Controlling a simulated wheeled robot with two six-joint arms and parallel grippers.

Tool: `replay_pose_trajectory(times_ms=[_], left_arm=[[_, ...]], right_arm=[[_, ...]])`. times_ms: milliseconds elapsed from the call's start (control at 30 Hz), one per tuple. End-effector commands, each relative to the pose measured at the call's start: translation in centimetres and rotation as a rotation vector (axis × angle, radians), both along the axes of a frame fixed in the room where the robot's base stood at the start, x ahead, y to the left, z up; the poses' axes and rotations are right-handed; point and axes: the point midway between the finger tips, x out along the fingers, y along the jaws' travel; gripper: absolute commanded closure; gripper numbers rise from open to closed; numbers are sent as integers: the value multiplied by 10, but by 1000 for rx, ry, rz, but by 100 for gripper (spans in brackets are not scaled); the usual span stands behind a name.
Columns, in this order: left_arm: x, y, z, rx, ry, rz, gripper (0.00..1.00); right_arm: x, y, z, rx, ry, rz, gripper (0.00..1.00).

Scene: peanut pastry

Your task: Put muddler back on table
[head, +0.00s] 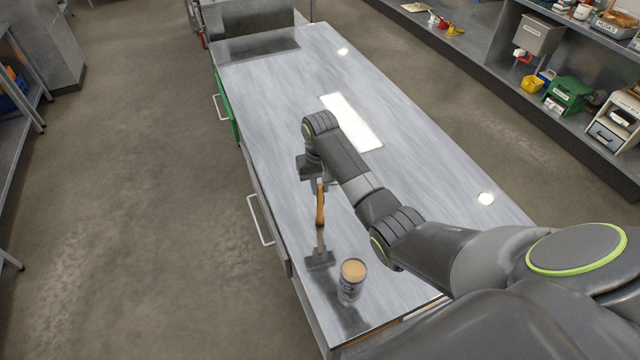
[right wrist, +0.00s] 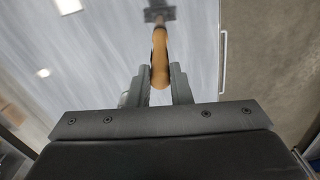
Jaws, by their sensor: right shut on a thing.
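The muddler is a slim tan wooden stick (head: 320,205), upright in the head view below my right gripper (head: 319,182). It also shows in the right wrist view (right wrist: 159,55), between the two grey fingers of my right gripper (right wrist: 160,80). The right gripper is shut on its upper end. The muddler's lower end is at or just above the shiny metal table (head: 410,130); I cannot tell if it touches. Its reflection shows in the tabletop. My left gripper is not in view.
A clear glass with tan contents (head: 351,283) stands near the table's near left edge, a little to the right of and nearer than the muddler. Handles (head: 260,220) stick out along the table's left side.

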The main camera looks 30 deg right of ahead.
Motion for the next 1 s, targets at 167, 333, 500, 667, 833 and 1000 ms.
replay_pose_trajectory(times_ms=[167,333,500,667,833,1000], left_arm=[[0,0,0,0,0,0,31],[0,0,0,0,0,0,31],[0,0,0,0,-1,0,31],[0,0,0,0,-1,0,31],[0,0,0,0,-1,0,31],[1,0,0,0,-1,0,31]], right_arm=[[0,0,0,0,0,0,100],[0,0,-1,0,0,0,100],[0,0,-3,0,0,0,100],[0,0,-5,0,0,0,100],[0,0,-4,0,0,0,60],[0,0,-4,0,0,0,56]])
